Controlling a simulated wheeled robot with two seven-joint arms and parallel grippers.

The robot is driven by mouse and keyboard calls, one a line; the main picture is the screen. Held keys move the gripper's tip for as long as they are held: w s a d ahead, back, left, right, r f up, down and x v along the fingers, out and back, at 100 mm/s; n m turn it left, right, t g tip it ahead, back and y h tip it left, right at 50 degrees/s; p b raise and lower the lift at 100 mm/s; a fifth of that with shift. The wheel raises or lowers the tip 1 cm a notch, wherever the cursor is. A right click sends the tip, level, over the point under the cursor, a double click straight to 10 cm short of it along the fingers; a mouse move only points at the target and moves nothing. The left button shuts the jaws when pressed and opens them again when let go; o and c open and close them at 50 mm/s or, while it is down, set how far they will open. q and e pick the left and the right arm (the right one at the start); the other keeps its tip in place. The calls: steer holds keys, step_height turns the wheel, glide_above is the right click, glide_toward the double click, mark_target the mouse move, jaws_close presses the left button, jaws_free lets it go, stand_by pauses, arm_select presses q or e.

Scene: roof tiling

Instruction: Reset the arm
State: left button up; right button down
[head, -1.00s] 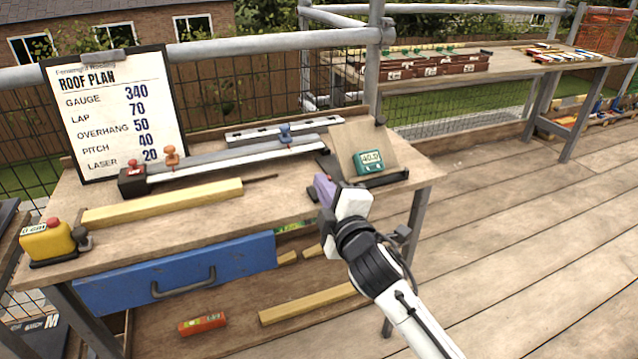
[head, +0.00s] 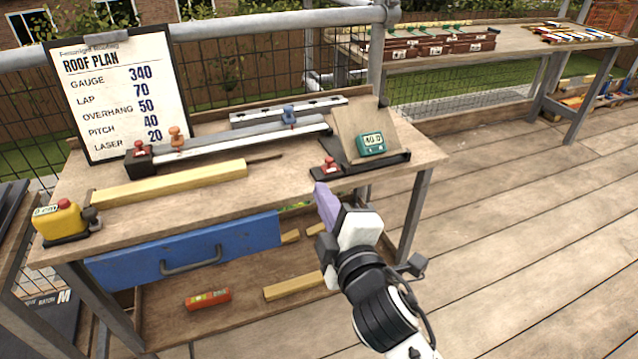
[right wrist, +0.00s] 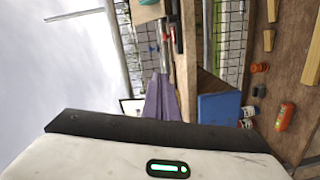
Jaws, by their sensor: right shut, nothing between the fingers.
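My right gripper (head: 326,204) is in front of the right part of the workbench (head: 210,215), over the bench's front edge in the head view. Its purple fingers are together with nothing between them. The fingers also show in the right wrist view (right wrist: 162,100), with the workbench beyond, turned sideways. It looks apart from the bench and from everything on it. My left gripper is in neither view.
On the bench are a roof plan board (head: 120,95), a yellow device (head: 60,222), a wooden batten (head: 170,184), a rail with knobs (head: 230,143) and an angle stand with a green display (head: 371,144). A blue drawer (head: 185,250) fronts the bench. Decking (head: 520,230) to the right is clear.

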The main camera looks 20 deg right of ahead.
steer(key=shift+s, duration=0.2)
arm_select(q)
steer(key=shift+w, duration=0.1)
